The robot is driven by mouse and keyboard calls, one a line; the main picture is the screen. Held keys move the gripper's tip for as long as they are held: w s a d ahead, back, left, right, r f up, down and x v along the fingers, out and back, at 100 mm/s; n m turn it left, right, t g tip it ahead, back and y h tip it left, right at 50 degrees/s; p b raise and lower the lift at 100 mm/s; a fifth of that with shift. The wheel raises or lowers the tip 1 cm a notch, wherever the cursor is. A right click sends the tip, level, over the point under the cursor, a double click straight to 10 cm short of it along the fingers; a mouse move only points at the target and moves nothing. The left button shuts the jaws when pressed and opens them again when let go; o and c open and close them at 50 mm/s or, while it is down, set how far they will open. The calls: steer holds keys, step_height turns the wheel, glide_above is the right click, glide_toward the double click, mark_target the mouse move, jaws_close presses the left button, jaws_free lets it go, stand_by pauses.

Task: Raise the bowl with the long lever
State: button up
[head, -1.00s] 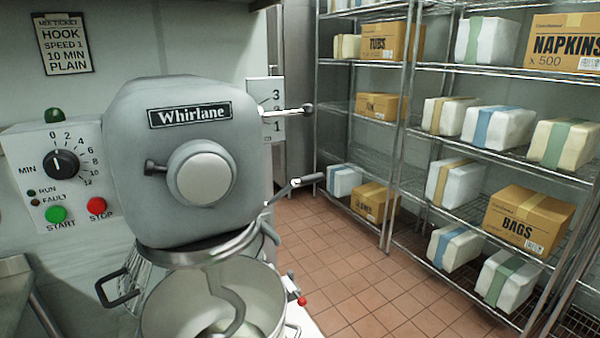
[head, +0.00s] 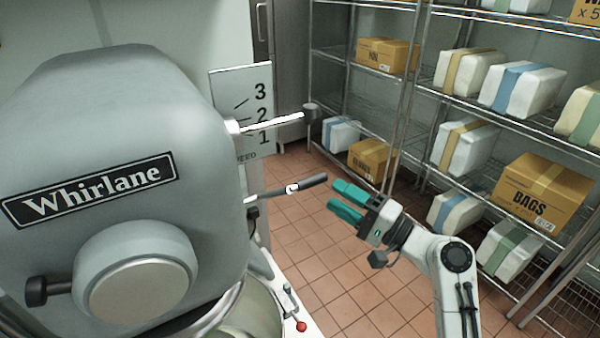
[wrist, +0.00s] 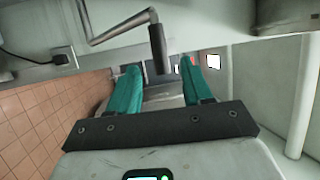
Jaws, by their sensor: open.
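The long lever (head: 290,188) is a bent metal bar with a dark grip, sticking out from the right side of the grey Whirlane mixer (head: 130,100). My gripper (head: 336,197) is open and empty, just right of the grip's end, with its green fingers pointing at it. In the wrist view the lever's grip (wrist: 158,48) hangs ahead between the two green fingertips of my gripper (wrist: 160,67), with no clear contact. The bowl (head: 256,312) is at the bottom of the head view, mostly hidden by the mixer head.
A second lever (head: 272,122) with a dark knob stands above, by the plate marked 1 to 3 (head: 242,95). A small red-knobbed lever (head: 301,326) is low beside the bowl. Wire shelves with boxes (head: 535,195) stand to the right. Open tiled floor (head: 340,285) lies between.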

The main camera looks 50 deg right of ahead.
mark_target(316, 184)
steer(key=p+x, duration=0.2)
steer(key=x, duration=0.7)
steer(key=shift+w+a+p, duration=0.15)
steer(key=shift+p, duration=0.25)
steer(key=shift+c, duration=0.5)
steer(key=shift+f, duration=0.1)
jaws_close()
